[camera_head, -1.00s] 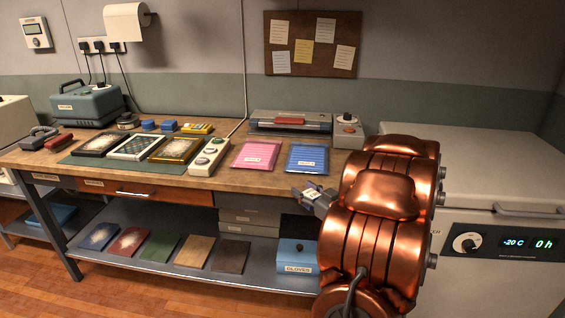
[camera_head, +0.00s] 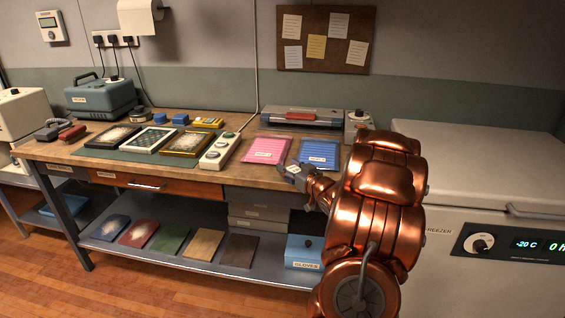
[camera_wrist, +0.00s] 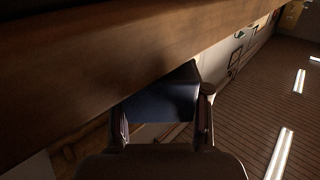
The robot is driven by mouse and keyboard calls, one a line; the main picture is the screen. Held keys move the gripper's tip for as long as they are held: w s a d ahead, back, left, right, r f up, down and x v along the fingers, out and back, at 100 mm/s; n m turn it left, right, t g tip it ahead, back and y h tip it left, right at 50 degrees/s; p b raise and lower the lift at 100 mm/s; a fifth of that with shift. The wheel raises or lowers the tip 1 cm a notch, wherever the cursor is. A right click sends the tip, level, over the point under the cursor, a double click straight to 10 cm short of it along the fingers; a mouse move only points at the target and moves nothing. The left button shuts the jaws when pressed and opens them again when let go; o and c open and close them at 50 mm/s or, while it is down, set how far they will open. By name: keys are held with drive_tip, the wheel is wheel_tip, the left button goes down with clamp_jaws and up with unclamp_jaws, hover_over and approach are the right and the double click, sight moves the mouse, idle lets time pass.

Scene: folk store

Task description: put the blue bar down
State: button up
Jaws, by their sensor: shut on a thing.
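In the wrist view a dark blue flat-faced block, the blue bar (camera_wrist: 165,100), sits between the two fingers of my gripper (camera_wrist: 162,118). The fingers are shut on it. Its far edge shows close to a wooden surface; I cannot tell if they touch. In the head view my gripper (camera_head: 297,177) is at the front edge of the workbench (camera_head: 200,179), just in front of the blue packet (camera_head: 320,153). A small grey-blue labelled piece shows at its tip; the bar is not clearly seen there.
A pink packet (camera_head: 268,150) lies left of the blue one. A switch strip (camera_head: 219,151) and framed panels (camera_head: 185,143) lie further left. A sealing machine (camera_head: 302,117) stands behind. The freezer (camera_head: 480,170) is at right. Bare wood shows along the bench front.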

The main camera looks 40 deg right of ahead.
sight(282, 162)
drive_tip(key=shift+w+d+r, duration=0.1)
drive_tip(key=shift+w+d, duration=0.1)
drive_tip(key=shift+w, duration=0.9)
drive_tip(key=shift+w+d, duration=0.2)
drive_tip(key=shift+w, duration=0.9)
drive_tip(key=shift+s+f, duration=0.1)
drive_tip(key=shift+f, duration=0.25)
drive_tip(key=o, duration=1.1)
drive_tip(key=shift+r, duration=0.1)
